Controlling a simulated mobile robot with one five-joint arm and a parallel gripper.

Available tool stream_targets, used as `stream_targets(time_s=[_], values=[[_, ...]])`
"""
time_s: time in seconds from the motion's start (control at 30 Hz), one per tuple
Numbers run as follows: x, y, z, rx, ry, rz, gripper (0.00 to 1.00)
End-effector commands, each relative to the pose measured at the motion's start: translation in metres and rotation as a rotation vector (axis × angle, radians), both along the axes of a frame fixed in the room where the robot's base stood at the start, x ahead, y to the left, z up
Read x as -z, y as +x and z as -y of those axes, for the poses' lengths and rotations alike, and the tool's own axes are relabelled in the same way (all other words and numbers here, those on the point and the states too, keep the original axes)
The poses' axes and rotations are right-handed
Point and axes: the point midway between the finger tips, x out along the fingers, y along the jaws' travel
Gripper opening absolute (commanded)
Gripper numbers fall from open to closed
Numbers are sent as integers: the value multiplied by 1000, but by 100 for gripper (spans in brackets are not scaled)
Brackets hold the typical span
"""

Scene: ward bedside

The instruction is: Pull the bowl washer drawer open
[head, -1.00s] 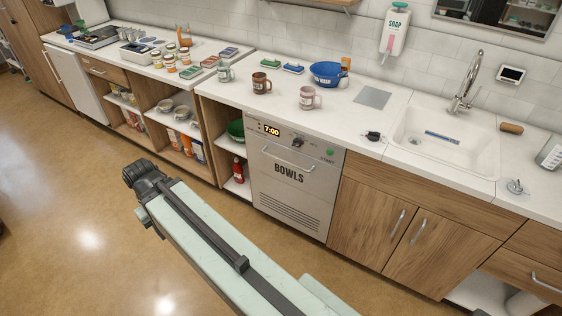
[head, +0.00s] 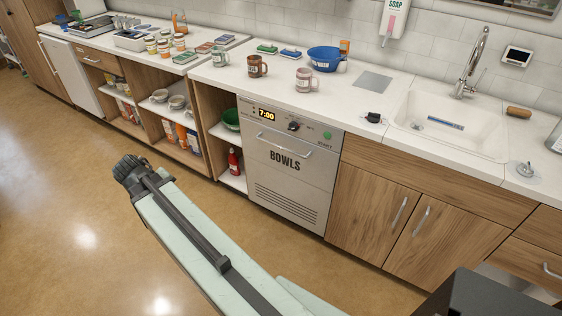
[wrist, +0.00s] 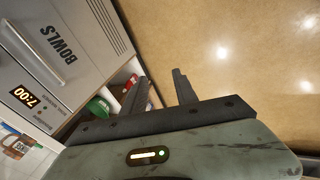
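The bowl washer (head: 285,185) is a grey front marked BOWLS, set under the counter, with a lit 7:00 display, a knob and a green START button. Its drawer looks shut. A horizontal bar handle (head: 284,145) runs across its upper part. In the wrist view the washer (wrist: 85,30) shows tilted at the upper left, with the handle (wrist: 35,55) at the far left. My gripper (wrist: 160,88) shows two dark fingers with a gap between them and nothing held. It is apart from the handle, which lies to its left in that view.
An open shelf (head: 230,180) with a green bowl (head: 231,120) and a red extinguisher (head: 234,162) adjoins the washer. Mugs (head: 258,66) and a blue bowl (head: 326,59) stand on the counter. Wooden cabinet doors (head: 372,215) are to the right. The floor (head: 80,220) in front is clear.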

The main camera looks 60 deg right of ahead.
Motion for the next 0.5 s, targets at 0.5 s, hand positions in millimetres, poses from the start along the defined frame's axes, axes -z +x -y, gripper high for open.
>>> stream_targets(time_s=[0.5], values=[[85, -104, 399, 32, -908, -156, 35]])
